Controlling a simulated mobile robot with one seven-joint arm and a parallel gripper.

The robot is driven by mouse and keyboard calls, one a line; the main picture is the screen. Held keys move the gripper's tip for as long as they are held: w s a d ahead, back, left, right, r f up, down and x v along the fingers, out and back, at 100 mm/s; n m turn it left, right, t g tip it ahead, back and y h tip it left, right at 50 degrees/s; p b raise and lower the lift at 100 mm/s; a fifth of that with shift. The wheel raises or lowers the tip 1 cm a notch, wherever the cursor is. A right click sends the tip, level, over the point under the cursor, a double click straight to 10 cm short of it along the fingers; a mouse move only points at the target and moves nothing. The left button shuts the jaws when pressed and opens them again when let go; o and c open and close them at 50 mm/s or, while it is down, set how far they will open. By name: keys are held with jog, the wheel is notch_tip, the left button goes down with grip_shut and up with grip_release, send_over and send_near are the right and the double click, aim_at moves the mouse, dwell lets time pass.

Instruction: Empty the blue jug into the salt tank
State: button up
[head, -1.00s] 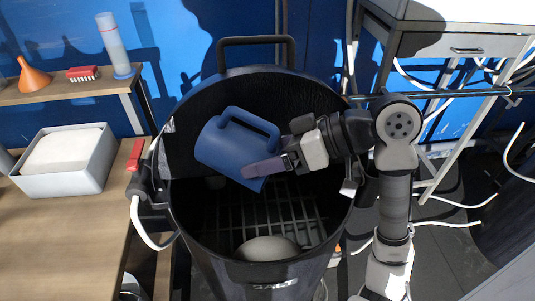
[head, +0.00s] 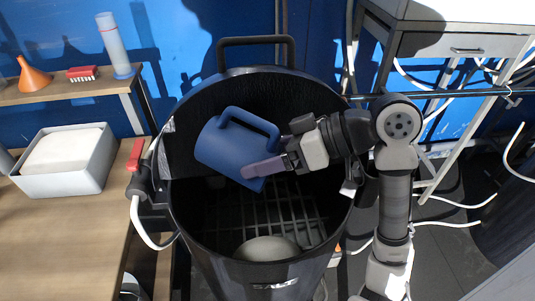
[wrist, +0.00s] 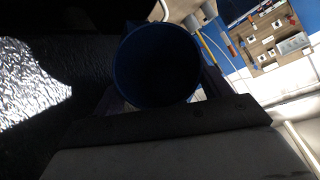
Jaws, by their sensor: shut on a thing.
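The blue jug (head: 222,150) is tilted over the open mouth of the black salt tank (head: 270,278), with its handle up and to the right. My gripper (head: 268,168) is shut on the jug and holds it inside the rim line of the tank. In the wrist view the jug (wrist: 160,65) shows as a dark round shape, too dark to tell what is inside. A grid and a pale rounded mound (head: 267,248) show low in the tank. No stream from the jug is visible.
A shelf above holds an orange funnel (head: 33,76), a red brush (head: 82,73) and a cylinder (head: 113,45). A metal table (head: 460,45) stands at right.

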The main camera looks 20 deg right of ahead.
aim_at(268, 129)
jog(key=shift+r+p, duration=2.4)
jog(key=shift+r, duration=0.65)
notch_tip(268, 129, down, 4)
jog(key=b, duration=0.3)
jog(key=shift+b, duration=0.4)
jog(key=shift+r, duration=0.2)
